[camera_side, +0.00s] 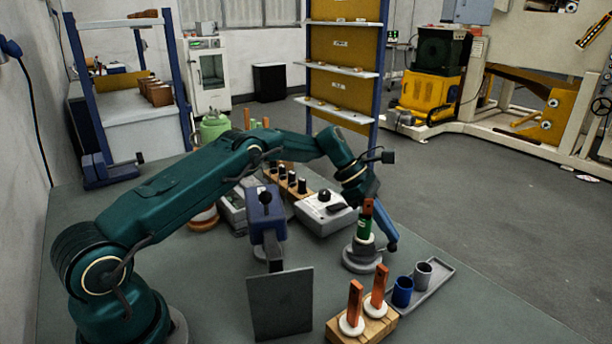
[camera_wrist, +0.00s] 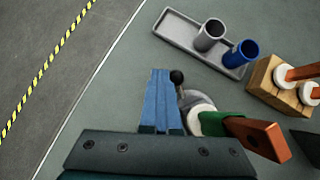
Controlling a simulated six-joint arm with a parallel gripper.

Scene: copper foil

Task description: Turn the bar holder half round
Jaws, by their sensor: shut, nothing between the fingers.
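The bar holder (camera_side: 361,258) is a round grey base on the bench with a white collar. A copper bar (camera_side: 367,207) in a green sleeve (camera_side: 364,228) stands upright in it. In the wrist view the holder's grey base (camera_wrist: 196,98) is partly hidden behind the green sleeve and copper bar (camera_wrist: 262,137). A black ball knob (camera_wrist: 177,77) shows at the holder's side. My gripper (camera_side: 393,247) has blue fingers, shut and empty, pointing down just right of the holder. In the wrist view the fingers (camera_wrist: 160,72) lie beside the knob; I cannot tell whether they touch it.
A grey tray (camera_side: 436,287) with a blue cup (camera_side: 402,291) and a grey cup (camera_side: 422,275) lies nearby. A wooden block (camera_side: 378,326) holds two copper bars in front. A blue device (camera_side: 266,216) and a white box (camera_side: 325,214) stand left of the holder.

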